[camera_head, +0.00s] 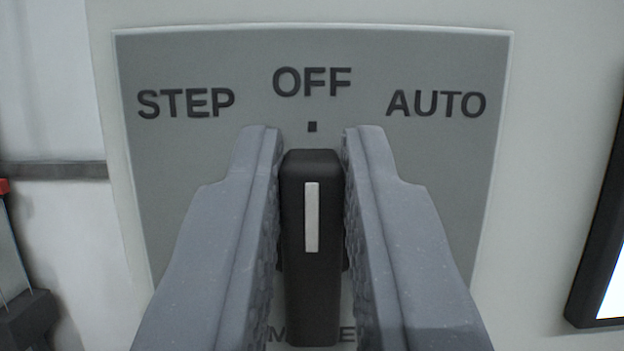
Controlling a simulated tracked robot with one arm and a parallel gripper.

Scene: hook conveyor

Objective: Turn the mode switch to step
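The mode switch (312,250) is a black upright knob with a white pointer line. It stands at the middle of a grey label plate (160,180) in the head camera view. Its white line points straight up at the small square mark under OFF. STEP (186,103) is printed at upper left and AUTO (437,104) at upper right. My gripper (312,145) has one grey finger on each side of the knob. The inner faces appear to touch the knob's sides, so it looks shut on it. The lower lettering is partly hidden by the knob and fingers.
The plate is on a pale panel (545,120). A dark-framed screen (600,240) shows at the right edge. At the left edge are a dark rail (55,170) and a dark object with a red top (4,186). The plate around the knob is clear.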

